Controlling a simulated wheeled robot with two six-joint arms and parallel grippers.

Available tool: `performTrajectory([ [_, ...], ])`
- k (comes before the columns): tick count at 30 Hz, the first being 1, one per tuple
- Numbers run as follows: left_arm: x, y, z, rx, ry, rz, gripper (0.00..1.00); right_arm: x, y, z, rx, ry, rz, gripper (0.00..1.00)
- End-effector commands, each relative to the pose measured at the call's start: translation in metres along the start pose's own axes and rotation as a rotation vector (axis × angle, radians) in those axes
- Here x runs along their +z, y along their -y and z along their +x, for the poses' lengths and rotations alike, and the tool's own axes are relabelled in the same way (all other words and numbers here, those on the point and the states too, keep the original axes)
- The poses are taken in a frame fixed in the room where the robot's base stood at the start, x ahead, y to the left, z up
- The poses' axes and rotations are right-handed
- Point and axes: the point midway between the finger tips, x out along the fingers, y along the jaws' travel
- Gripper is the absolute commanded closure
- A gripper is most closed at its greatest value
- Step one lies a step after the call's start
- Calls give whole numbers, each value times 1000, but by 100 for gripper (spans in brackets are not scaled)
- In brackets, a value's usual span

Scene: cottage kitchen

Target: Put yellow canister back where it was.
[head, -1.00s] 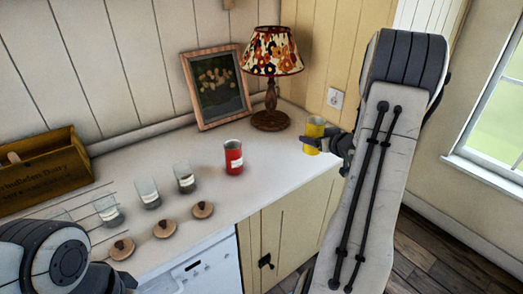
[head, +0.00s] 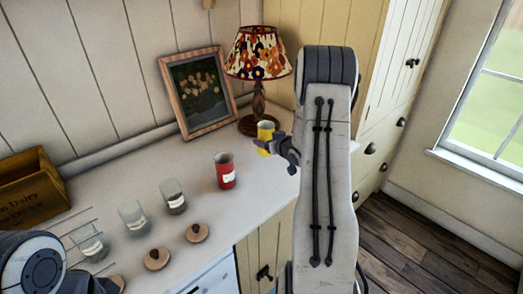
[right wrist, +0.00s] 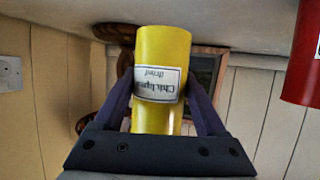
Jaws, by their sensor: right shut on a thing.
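The yellow canister (head: 265,134) is in my right gripper (head: 272,143), at the back right of the counter, just in front of the lamp base. The right wrist view, upside down, shows the yellow canister (right wrist: 161,60) between both fingers, its white label facing the camera. My right gripper is shut on it. I cannot tell whether its bottom touches the counter. A red canister (head: 225,172) with a white label stands on the counter to the left and nearer. Part of my left arm shows at the lower left, but its gripper does not.
The table lamp (head: 258,60) and a leaning picture frame (head: 172,90) stand close behind the yellow canister. Several glass jars (head: 133,217), round wooden lids (head: 197,232) and a wooden crate (head: 30,195) are to the left.

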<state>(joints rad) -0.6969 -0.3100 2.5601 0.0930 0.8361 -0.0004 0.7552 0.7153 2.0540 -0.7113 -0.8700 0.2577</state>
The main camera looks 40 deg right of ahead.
Motion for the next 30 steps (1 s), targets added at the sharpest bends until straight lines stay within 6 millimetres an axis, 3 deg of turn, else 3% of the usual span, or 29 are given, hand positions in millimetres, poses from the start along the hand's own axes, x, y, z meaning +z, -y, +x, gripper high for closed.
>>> performTrajectory([
  [7, 0, 0, -5, 0, 0, 0, 50, 6, 12, 22, 2, -2, 1, 95],
  [15, -1, -1, -14, 0, 0, 0, 50, 38, 11, 34, 4, -1, 3, 95],
  [28, 0, -1, -9, 0, 0, 0, 50, 46, 10, 38, 4, -3, 1, 95],
  [29, 0, -1, -10, 0, 0, 0, 50, 46, 10, 37, 4, -2, 1, 19],
  [30, -1, -1, -11, 0, 0, 0, 50, 45, 11, 37, 4, -2, 1, 4],
])
